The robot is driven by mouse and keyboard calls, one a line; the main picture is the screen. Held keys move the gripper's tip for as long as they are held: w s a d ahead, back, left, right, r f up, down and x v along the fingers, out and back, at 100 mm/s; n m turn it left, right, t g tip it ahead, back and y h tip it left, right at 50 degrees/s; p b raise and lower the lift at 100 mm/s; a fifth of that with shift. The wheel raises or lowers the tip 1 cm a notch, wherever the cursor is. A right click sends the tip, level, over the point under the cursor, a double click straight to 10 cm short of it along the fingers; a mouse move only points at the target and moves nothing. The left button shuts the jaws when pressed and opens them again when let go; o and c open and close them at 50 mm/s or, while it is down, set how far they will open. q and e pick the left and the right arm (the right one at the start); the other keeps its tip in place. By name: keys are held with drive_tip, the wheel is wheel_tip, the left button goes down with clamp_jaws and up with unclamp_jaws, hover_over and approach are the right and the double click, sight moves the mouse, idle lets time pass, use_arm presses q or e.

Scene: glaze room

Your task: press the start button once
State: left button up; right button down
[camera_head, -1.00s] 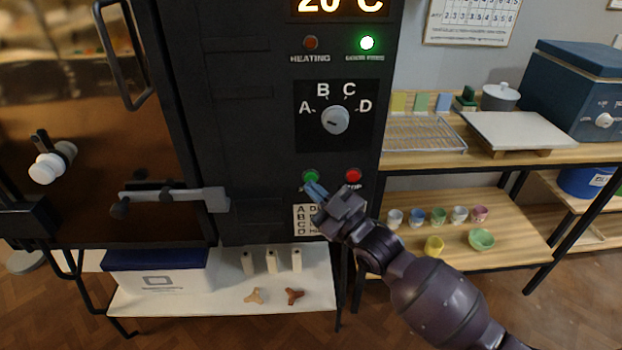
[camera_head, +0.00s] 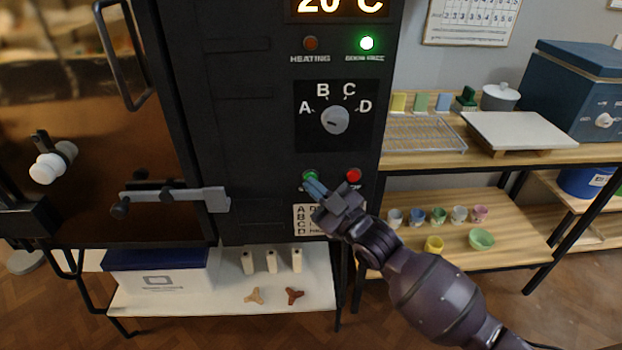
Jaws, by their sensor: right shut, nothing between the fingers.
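The green start button (camera_head: 310,175) sits on the dark kiln panel, left of the red stop button (camera_head: 354,175). The fingers of my right gripper (camera_head: 314,186) are shut with nothing between them. Their tips are at the lower edge of the green button and overlap it in the picture; I cannot tell whether they touch it. The gripper and fingers hide the button's label and part of the label plate (camera_head: 301,222) below. My left gripper is not in view.
Above are the dial (camera_head: 335,120), the unlit heating lamp (camera_head: 310,43), a lit green lamp (camera_head: 367,43) and a 20°C display (camera_head: 340,6). The door latch (camera_head: 175,198) is at left. A wooden shelf with small coloured cups (camera_head: 438,216) stands at right.

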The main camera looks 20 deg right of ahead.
drive_tip(key=shift+w+d, duration=0.1)
drive_tip(key=shift+w, duration=0.15)
idle(0.3)
drive_tip(key=shift+w, duration=0.15)
idle(0.5)
drive_tip(key=shift+s+a+p, duration=0.2)
drive_tip(key=shift+s+p, duration=0.2)
drive_tip(key=shift+s, duration=0.4)
